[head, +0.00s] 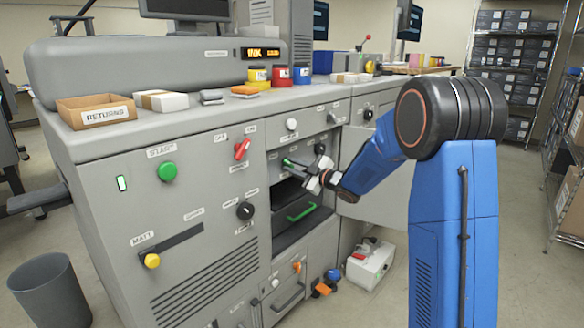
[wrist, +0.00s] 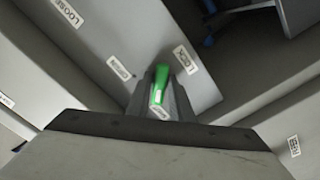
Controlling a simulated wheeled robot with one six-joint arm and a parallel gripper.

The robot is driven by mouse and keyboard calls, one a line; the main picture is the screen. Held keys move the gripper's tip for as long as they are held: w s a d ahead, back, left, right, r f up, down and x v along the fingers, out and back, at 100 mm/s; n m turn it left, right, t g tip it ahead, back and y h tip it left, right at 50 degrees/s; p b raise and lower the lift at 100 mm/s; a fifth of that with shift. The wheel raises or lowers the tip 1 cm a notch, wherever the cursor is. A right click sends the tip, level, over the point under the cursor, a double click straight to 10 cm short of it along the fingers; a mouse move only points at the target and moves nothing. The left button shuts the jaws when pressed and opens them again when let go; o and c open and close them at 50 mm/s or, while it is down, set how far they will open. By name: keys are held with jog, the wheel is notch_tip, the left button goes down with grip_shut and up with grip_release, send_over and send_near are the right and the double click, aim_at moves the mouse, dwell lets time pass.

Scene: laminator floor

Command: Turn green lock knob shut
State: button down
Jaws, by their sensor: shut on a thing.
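The green lock knob (wrist: 160,85) is a narrow green bar between the fingers of my gripper (wrist: 160,98) in the wrist view. My gripper is shut on it. The knob's far end points up the picture, beside the LOCK label (wrist: 186,59), which is just to its right. The LOOSE label (wrist: 67,12) is farther off at the upper left. In the head view, a bit of the green knob (head: 287,161) shows at the tip of my gripper (head: 304,170), on the machine's front above the open dark bay.
A drawer with a green handle (head: 301,213) sits low in the dark bay. An open grey door panel (head: 375,205) stands behind my arm. A white box (head: 370,262) is on the floor, and a grey bin (head: 50,290) stands at the lower left.

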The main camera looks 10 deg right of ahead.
dwell(0.3)
jog(key=shift+f, duration=0.1)
jog(key=c, duration=1.6)
grip_release()
jog(key=shift+s, duration=0.1)
jog(key=v, duration=1.7)
jog(key=shift+s+d, duration=0.1)
jog(key=shift+d, duration=0.05)
